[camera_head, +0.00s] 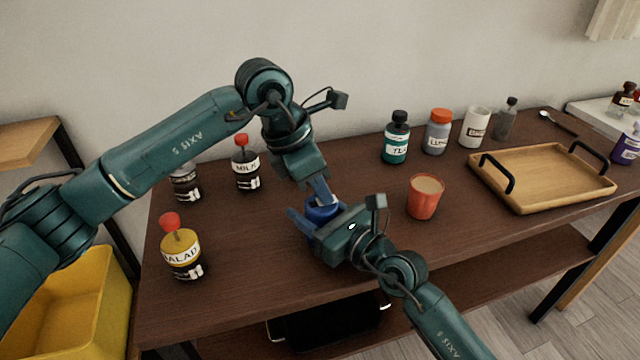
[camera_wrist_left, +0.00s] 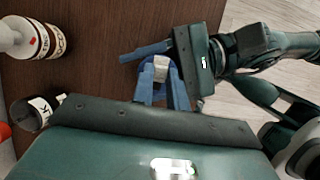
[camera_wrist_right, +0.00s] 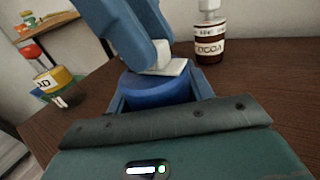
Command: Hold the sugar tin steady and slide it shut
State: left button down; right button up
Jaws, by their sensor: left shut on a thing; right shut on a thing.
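The sugar tin, a small round blue tin (camera_head: 322,212), stands on the brown table, mostly hidden by my grippers in the head view. My right gripper (camera_wrist_right: 157,95) is shut around its body from the side, one finger on each side. My left gripper (camera_wrist_left: 162,82) reaches down from above and is shut on a pale piece at the tin's top (camera_wrist_right: 172,68). In the left wrist view the tin (camera_wrist_left: 150,62) lies between the fingers of both grippers. Its label is not visible, and I cannot tell how far the top is closed.
A yellow SALAD bottle (camera_head: 181,251) and two dark bottles, one marked MILK (camera_head: 246,169), stand left of my grippers. An orange cup (camera_head: 424,198) is close on the right. Several bottles line the back; a wooden tray (camera_head: 540,178) lies farther right.

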pick_arm(q)
jog(key=shift+s+a, duration=0.25)
jog(key=shift+a, duration=0.6)
jog(key=c, duration=1.4)
grip_release()
jog(key=shift+o, duration=0.2)
jog(key=v, duration=1.2)
pick_arm(e)
jog(key=o, duration=1.1)
